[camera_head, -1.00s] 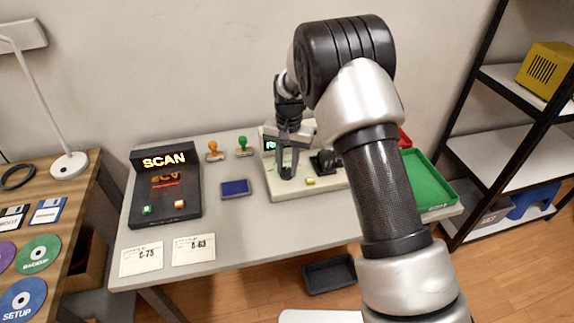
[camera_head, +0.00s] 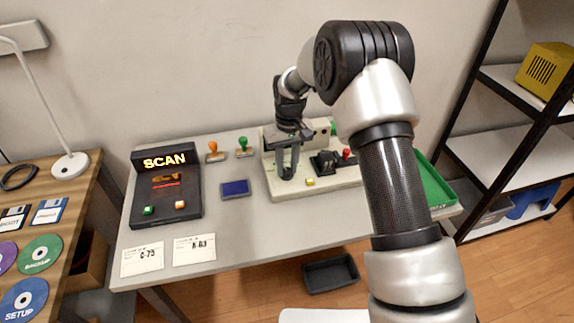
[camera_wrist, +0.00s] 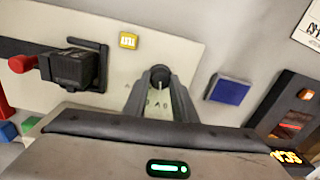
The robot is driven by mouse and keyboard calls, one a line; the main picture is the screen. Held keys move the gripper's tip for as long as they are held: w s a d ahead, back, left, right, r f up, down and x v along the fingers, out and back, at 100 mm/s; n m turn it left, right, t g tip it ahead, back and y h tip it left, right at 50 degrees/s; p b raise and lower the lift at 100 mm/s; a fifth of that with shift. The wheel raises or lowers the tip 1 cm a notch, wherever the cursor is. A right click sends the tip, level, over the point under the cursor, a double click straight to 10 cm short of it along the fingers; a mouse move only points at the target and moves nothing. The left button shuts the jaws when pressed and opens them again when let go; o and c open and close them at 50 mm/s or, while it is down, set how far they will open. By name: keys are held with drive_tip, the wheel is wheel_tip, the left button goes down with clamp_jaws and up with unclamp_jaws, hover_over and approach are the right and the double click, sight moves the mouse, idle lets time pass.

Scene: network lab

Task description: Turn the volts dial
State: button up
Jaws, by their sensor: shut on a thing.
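The volts dial (camera_wrist: 160,75) is a small dark round knob on a cream instrument panel (camera_wrist: 120,70). In the wrist view it sits between my fingertips, with faint printed marks beside it. My gripper (camera_wrist: 160,84) is shut on the dial, a finger on each side. In the head view my gripper (camera_head: 287,174) points down onto the left part of the cream panel (camera_head: 345,180), and the fingers hide the dial there. The dial's pointer and its exact setting cannot be read.
A yellow button (camera_head: 310,182) and a black block (camera_head: 325,162) with a red knob (camera_head: 346,154) are right of my gripper. A blue pad (camera_head: 236,188), stamps (camera_head: 214,152) and a SCAN box (camera_head: 165,190) stand left. A green tray (camera_head: 437,190) is at right.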

sight(289, 169)
drive_tip(key=shift+n, duration=0.4)
drive_tip(key=o, duration=1)
drive_tip(key=shift+o, duration=0.2)
wheel_tip(289, 169, up, 18)
drive_tip(key=p, duration=0.2)
drive_tip(key=shift+w+d+f, duration=0.15)
drive_tip(key=shift+d+f, duration=0.1)
